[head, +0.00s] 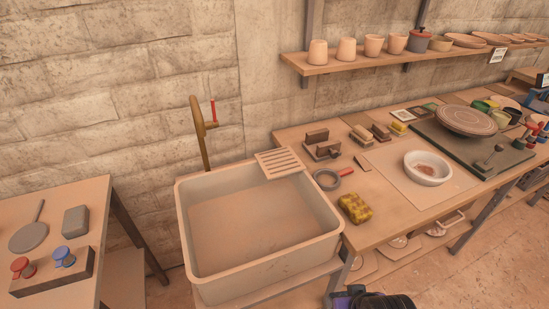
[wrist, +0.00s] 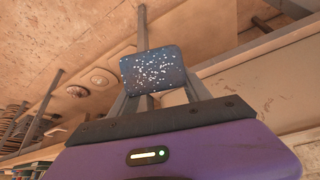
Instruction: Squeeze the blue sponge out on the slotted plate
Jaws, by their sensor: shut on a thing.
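The blue sponge (wrist: 153,70) is dark blue with white speckles and sits between the fingers of my gripper (wrist: 156,88) in the wrist view. My gripper is shut on it. The slotted plate (head: 279,162) is a pale slatted piece at the back right corner of the sink (head: 328,207) in the head view; nothing lies on it. In the head view only part of my purple and black arm end shows at the bottom edge, in front of the sink's right side. The sponge cannot be made out there.
A brass tap (head: 201,135) stands behind the sink. The sink's inside looks empty. A side table (head: 84,193) stands left.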

